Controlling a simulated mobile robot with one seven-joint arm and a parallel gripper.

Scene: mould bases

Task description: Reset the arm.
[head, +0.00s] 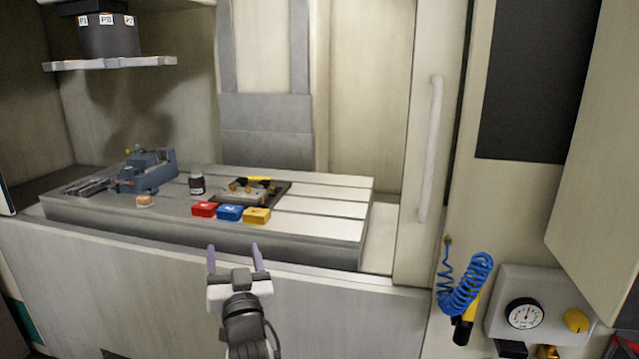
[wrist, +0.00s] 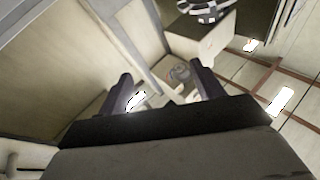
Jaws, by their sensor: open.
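My gripper (head: 235,260) is raised in front of the machine's lower front panel, short of the slotted table, in the head view. Its two fingers are spread apart with nothing between them. In the wrist view my gripper (wrist: 168,95) also shows open and empty, with pale walls and part of the room beyond it. My gripper touches none of the objects on the table.
The slotted table (head: 325,205) carries a red block (head: 204,209), a blue block (head: 230,213), a yellow block (head: 257,216), a dark tray (head: 280,194), a black bottle (head: 196,184) and a blue-grey vise (head: 145,172). A coiled blue hose (head: 465,285) hangs at right.

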